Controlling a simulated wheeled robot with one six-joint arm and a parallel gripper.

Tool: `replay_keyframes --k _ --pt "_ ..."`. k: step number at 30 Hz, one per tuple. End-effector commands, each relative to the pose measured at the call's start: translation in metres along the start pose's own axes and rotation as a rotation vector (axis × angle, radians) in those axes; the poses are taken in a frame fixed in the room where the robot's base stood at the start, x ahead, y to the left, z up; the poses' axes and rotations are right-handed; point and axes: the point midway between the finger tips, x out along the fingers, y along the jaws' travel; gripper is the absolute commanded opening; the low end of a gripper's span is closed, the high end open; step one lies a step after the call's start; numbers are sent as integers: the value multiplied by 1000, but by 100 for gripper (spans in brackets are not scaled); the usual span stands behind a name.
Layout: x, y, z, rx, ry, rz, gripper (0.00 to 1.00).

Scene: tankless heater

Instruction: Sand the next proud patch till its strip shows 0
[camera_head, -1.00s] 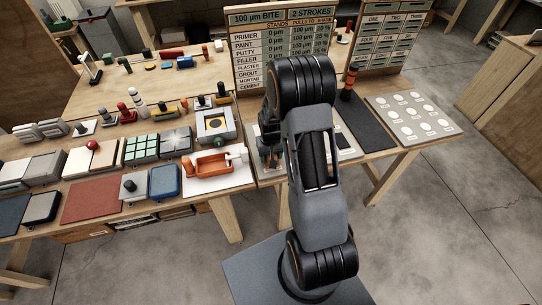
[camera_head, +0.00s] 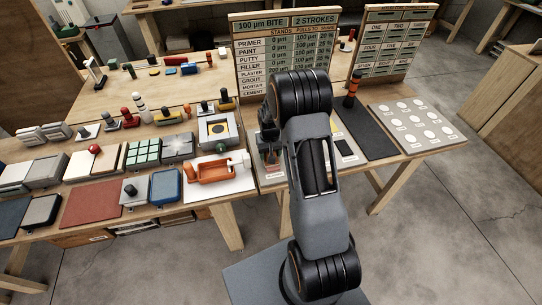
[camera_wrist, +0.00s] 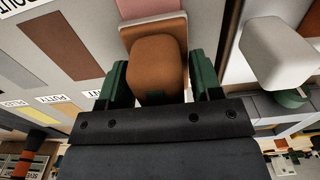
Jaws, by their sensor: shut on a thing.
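My gripper (camera_wrist: 160,82) has green fingers shut on the sides of a brown sanding block (camera_wrist: 158,62) with a lighter tan layer at its far edge. The block is over or on the pale sample panel (camera_wrist: 40,75); contact is hidden. A pink area (camera_wrist: 150,9) shows just beyond it. Brown, grey and yellow patches, some labelled putty, lie left of the block in the wrist view. In the head view my arm hides most of the gripper and panel. The strip board (camera_head: 285,55) reads 100 µm bite and 2 strokes; upper rows appear to show 0 µm, lower rows are unclear.
An orange tray (camera_head: 213,172) sits left of the panel. Sanding blocks and pads crowd the left bench. An orange-and-black bottle-like object (camera_head: 351,88) stands on a dark mat (camera_head: 368,130) at right. A white board of discs (camera_head: 415,124) lies beyond it.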

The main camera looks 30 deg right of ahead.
Motion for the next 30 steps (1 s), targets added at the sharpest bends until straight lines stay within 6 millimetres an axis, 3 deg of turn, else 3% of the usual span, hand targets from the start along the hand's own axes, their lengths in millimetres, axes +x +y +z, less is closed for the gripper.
replay_keyframes --k 17,30 --pt "-2 0 -4 0 4 0 26" --pt "-38 0 -4 0 3 0 26"
